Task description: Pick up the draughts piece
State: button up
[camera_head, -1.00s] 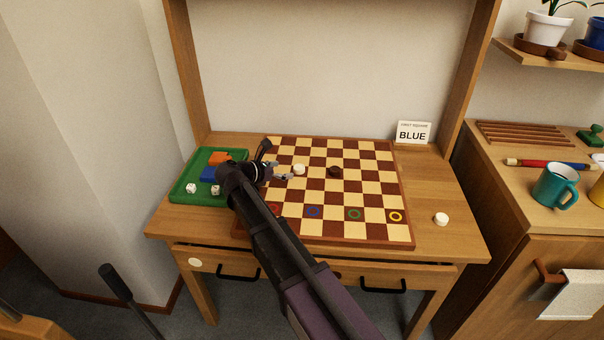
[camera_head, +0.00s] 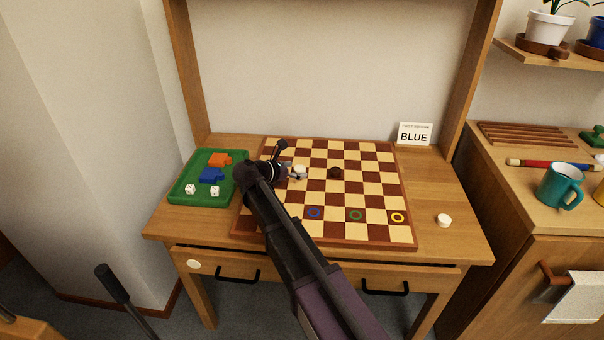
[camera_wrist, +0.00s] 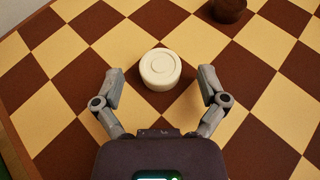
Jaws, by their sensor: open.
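A white draughts piece (camera_wrist: 160,69) lies on the board, between and just ahead of the spread fingers of my gripper (camera_wrist: 160,90) in the wrist view. My gripper (camera_head: 297,172) is open and low over the board's left part in the head view, with the same white piece (camera_head: 300,168) partly hidden by it. A dark draughts piece (camera_head: 335,173) lies on the board to the right. It also shows in the wrist view (camera_wrist: 228,10). Another white piece (camera_head: 443,220) lies on the table right of the board.
A sign (camera_head: 414,134) reading "BLUE" stands at the back right. A teal mug (camera_head: 560,187) stands on the right-hand cabinet.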

jog(key=shift+w+d+f, duration=0.15)
jog(key=shift+w+d, duration=0.25)
jog(key=shift+d, duration=0.05)
jog(key=c, duration=0.9)
